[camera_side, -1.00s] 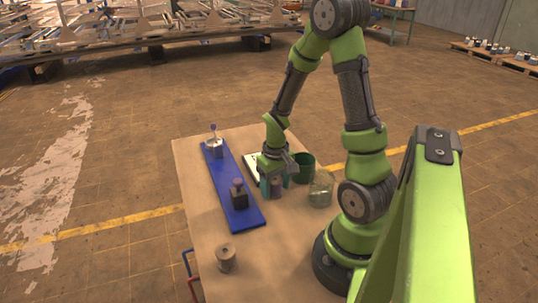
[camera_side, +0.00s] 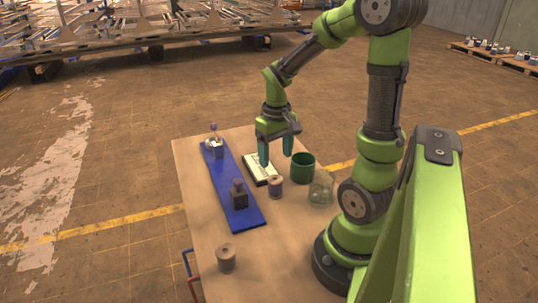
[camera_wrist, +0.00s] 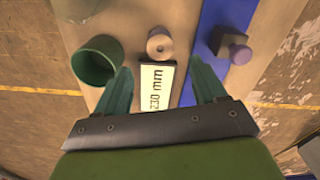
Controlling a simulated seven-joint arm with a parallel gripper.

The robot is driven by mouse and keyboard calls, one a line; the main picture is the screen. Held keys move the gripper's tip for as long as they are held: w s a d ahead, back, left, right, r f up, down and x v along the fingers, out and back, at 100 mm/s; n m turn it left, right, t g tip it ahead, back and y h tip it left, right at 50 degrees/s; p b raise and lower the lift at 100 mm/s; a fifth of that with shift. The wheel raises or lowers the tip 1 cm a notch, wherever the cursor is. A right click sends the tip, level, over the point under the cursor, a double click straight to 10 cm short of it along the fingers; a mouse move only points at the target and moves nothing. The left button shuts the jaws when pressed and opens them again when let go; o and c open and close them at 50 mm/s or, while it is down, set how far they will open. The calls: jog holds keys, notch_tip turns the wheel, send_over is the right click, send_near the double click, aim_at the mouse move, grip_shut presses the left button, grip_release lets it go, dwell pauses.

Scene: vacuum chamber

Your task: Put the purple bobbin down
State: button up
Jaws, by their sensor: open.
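The purple bobbin (camera_side: 275,187), a dull greyish-purple spool, stands upright on the table near the end of the white plate. It also shows in the wrist view (camera_wrist: 159,45), just beyond my fingertips, its centre hole facing up. My gripper (camera_side: 276,157) is open and empty, raised above the table behind the bobbin and clear of it. In the wrist view my two teal fingers (camera_wrist: 160,68) are spread wide, with only the white plate (camera_wrist: 155,86) marked 230 mm visible below between them.
A green cup (camera_side: 303,168) and a glass jar (camera_side: 321,188) stand right of the bobbin. A brown spool (camera_side: 226,257) stands at the front. The table's front middle is clear.

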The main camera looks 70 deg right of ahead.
jog(key=w+a+r+t, duration=0.1)
jog(key=a+r+t, duration=0.2)
jog(key=a+r, duration=0.4)
jog(key=shift+w+a+n, duration=0.4)
jog(key=shift+a, duration=0.4)
jog(key=a+r+t, duration=0.1)
jog(key=a, duration=0.2)
jog(key=s+a+r+t+y, duration=0.1)
jog(key=a+r, duration=0.1)
jog(key=a, duration=0.1)
jog(key=s+a+r+n+t, duration=0.1)
jog(key=a+r+t, duration=0.1)
jog(key=a, duration=0.1)
jog(key=shift+s+a+r+y, duration=0.1)
jog(key=shift+a+r+y, duration=0.1)
jog(key=shift+y, duration=0.2)
jog(key=shift+c, duration=0.3)
jog(key=shift+s+a+r, duration=0.15)
jog(key=shift+s+a, duration=0.05)
jog(key=shift+a, duration=0.1)
jog(key=shift+c, duration=0.8)
